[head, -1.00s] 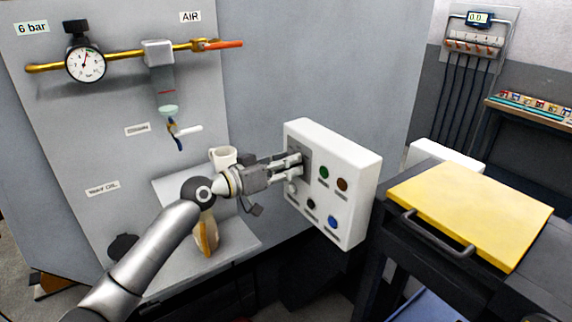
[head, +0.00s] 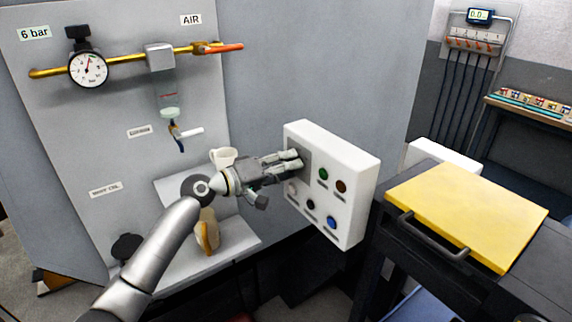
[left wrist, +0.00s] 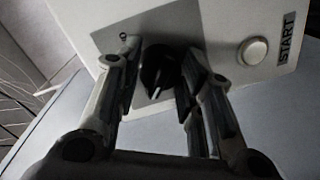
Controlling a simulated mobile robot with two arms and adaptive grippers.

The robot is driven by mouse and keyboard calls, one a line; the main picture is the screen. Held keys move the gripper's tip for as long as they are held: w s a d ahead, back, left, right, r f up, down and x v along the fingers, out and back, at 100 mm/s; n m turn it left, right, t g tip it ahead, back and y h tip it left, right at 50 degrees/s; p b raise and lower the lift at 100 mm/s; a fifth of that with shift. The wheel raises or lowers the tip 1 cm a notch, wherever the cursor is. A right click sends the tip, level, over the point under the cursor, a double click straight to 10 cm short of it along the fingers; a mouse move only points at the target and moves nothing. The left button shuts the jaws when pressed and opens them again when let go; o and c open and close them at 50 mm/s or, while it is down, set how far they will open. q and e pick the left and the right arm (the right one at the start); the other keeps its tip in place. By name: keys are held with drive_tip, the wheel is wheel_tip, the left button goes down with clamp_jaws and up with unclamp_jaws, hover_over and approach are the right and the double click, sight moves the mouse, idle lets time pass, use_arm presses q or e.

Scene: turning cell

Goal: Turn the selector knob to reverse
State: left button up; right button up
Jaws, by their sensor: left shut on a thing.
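The black selector knob (left wrist: 158,70) sits on a grey plate (left wrist: 125,40) on the white control box (head: 350,165). A pale pointer mark shows on the knob's lower side in the left wrist view. My left gripper (head: 295,160) reaches the box's face from the left, and in the left wrist view its two fingers (left wrist: 157,80) lie on either side of the knob. It is shut on the knob. In the head view the gripper hides the knob. The knob's position labels are not readable. My right gripper is not in view.
The box also carries green (head: 323,174), brown (head: 341,187), black (head: 311,204) and blue (head: 332,222) buttons. A pale START button (left wrist: 254,50) is close to the fingers. A mug (head: 222,157) and a shelf (head: 235,240) lie behind my arm. A yellow-topped cart (head: 470,210) stands right.

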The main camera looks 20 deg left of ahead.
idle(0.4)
use_arm(q)
drive_tip(key=o, duration=1)
drive_tip(key=shift+o, duration=0.2)
drive_tip(key=v, duration=1.2)
